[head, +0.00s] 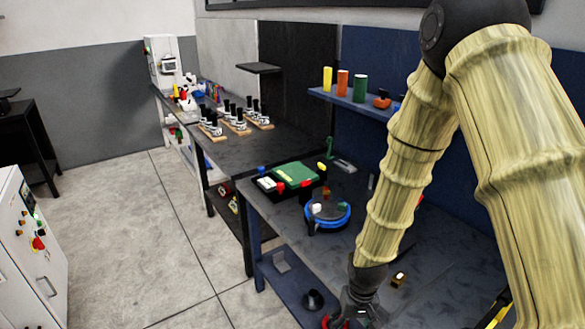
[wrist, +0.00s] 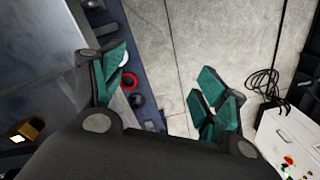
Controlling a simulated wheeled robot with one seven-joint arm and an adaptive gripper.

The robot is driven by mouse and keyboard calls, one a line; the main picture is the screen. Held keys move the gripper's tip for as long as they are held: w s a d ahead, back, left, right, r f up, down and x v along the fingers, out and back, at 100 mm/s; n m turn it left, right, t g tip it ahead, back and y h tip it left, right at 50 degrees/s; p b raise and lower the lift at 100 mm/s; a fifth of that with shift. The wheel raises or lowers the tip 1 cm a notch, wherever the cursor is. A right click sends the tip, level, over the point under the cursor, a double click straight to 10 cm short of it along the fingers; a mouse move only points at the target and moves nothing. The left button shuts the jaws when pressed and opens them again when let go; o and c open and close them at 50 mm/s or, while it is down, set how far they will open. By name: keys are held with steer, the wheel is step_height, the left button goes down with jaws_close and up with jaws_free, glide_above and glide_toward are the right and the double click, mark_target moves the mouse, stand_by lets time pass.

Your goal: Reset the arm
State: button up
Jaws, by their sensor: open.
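My arm reaches down from the upper right of the head view, with pale ribbed covers on its links. My gripper (head: 361,306) hangs at its lower end, near the front edge of the dark blue bench (head: 412,255). In the wrist view my gripper (wrist: 163,82) has its teal finger pads wide apart, with nothing between them. Bench edge and concrete floor show beyond the gap. A round fixture with a blue ring (head: 343,219) stands on the bench, left of my forearm and apart from the gripper.
A small brass block (head: 398,279) lies on the bench right of my gripper. A black round item (head: 312,299) sits on the lower shelf. A red ring (wrist: 129,81) shows past the left finger. A white control cabinet (head: 30,245) stands left; open floor (head: 135,235) lies between.

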steer(key=s+d+f+b, duration=0.2)
steer(key=s+f+b, duration=0.1)
steer(key=s+f, duration=0.6)
steer(key=s+d+f+b, duration=0.3)
steer(key=s+f+b, duration=0.1)
steer(key=s+f, duration=0.6)
steer(key=s+d+f+m+b, duration=0.1)
steer(key=s+d+f+b, duration=0.1)
steer(key=s+f, duration=0.7)
steer(key=shift+s+d+f+h+b, duration=0.2)
steer(key=shift+s+f+h+b, duration=0.15)
steer(key=shift+b, duration=0.55)
steer(key=shift+f, duration=0.1)
steer(key=shift+d, duration=0.1)
